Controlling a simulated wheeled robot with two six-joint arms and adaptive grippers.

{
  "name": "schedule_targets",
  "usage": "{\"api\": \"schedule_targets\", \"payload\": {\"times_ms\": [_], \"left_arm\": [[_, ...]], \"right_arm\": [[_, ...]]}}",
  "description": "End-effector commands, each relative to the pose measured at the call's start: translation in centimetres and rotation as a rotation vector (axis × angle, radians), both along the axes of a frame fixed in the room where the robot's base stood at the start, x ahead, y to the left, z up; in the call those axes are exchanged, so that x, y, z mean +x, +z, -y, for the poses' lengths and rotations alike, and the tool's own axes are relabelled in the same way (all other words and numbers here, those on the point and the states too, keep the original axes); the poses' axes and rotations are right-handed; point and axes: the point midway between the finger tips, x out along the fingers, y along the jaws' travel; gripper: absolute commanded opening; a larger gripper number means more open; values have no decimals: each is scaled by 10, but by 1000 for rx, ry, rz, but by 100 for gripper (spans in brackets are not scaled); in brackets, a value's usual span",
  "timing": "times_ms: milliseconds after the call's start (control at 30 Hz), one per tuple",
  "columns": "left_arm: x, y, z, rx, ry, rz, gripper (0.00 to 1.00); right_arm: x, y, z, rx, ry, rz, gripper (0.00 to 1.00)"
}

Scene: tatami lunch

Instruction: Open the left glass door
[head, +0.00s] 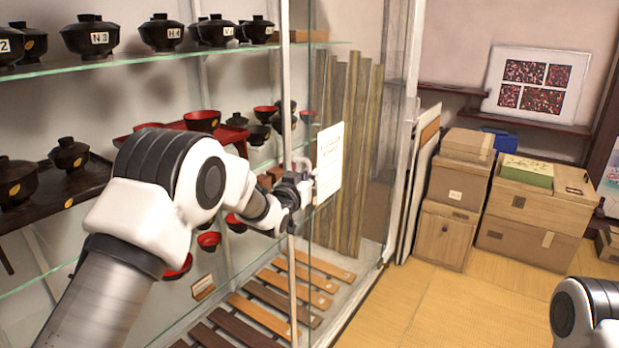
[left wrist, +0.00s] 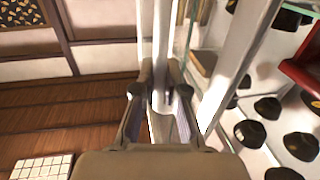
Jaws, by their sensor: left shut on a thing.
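The left glass door (head: 286,75) is part of a glass-fronted cabinet and shows mainly by its thin pale upright edge. My left gripper (head: 300,186) is at this edge, about mid-height. In the left wrist view, my left gripper (left wrist: 160,88) has its fingers on both sides of a pale upright bar (left wrist: 155,40), shut on it. The bar looks like the door's handle or edge; the fingers hide part of it. I cannot tell whether the door stands ajar. Of my right arm only a rounded link shows at the lower right; its gripper is out of view.
Lidded bowls (head: 162,33) stand on the glass shelves (head: 150,57) behind my left arm. A white notice (head: 329,165) hangs just right of the gripper. Cardboard boxes (head: 445,235) stand by the back wall. The tatami floor (head: 440,305) in front is clear.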

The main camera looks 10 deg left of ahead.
Motion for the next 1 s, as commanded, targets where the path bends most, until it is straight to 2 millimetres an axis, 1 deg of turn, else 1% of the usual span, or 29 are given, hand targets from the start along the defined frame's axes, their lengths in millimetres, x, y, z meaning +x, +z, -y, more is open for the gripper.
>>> {"api": "schedule_targets", "payload": {"times_ms": [200,233,300,567,667,767,867,1000], "left_arm": [[0,-2,0,1,0,-4,0],[0,-2,0,1,0,-4,14],[0,-1,0,1,0,-4,37],[0,-1,0,0,0,-3,37],[-4,-1,-1,1,0,-4,37],[-16,-1,-3,0,0,-4,37],[-38,0,-6,-1,1,-4,37],[-76,-1,-12,0,1,-5,37]], "right_arm": [[0,0,0,0,0,0,40],[0,0,0,0,0,0,40],[0,0,0,0,0,0,40],[0,0,0,0,0,0,40],[0,0,0,0,0,0,40],[0,0,0,0,0,0,40],[0,0,0,0,0,0,40],[0,0,0,0,0,0,40]]}}
